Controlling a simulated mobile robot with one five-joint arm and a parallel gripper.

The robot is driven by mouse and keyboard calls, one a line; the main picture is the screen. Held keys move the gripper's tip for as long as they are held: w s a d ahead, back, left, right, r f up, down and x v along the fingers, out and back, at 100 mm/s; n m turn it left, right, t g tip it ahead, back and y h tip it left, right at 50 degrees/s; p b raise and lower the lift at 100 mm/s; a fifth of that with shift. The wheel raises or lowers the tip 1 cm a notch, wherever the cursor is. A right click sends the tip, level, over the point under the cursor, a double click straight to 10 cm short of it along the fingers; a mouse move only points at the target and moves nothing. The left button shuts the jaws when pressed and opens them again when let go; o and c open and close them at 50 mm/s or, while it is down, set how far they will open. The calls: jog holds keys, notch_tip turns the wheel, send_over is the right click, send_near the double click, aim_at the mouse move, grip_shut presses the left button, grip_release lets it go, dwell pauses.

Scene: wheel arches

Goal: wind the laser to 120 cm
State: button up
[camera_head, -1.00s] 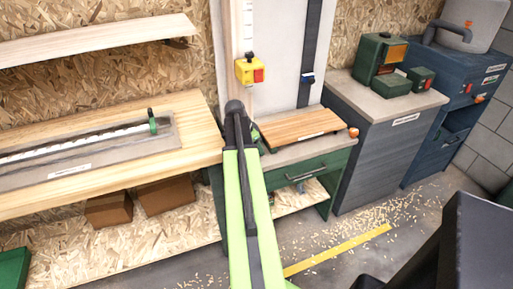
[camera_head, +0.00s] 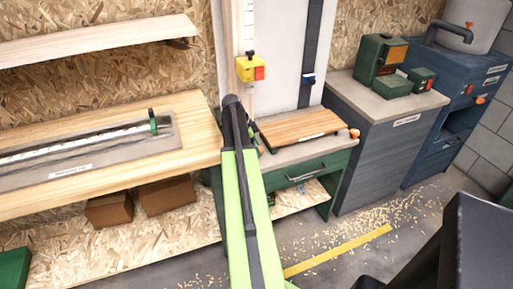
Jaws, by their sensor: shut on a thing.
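The laser is a yellow box with a red button (camera_head: 250,68). It sits on a tall pale column with a marked scale (camera_head: 249,28) against the wall. The scale's figures are too small to read. My green and black arm (camera_head: 240,180) reaches up in front of the green bench (camera_head: 300,172), its black upper joint just below and left of the laser. My gripper is not visible; the arm seems to hide it. No crank for the laser can be made out; it may be behind the arm.
A wooden board (camera_head: 300,126) lies on the green bench, with an orange knob (camera_head: 354,133) at its right end. A workbench with a ruled rail (camera_head: 80,155) is at left. Dark cabinets (camera_head: 390,145) stand right. Shavings and a yellow line (camera_head: 340,250) mark the floor.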

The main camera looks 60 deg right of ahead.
jog(key=shift+s, duration=0.1)
jog(key=o, duration=1.4)
jog(key=shift+c, duration=0.2)
jog(key=p+v, duration=1.6)
jog(key=v, duration=0.1)
jog(key=shift+r, duration=0.2)
jog(key=shift+a, duration=0.1)
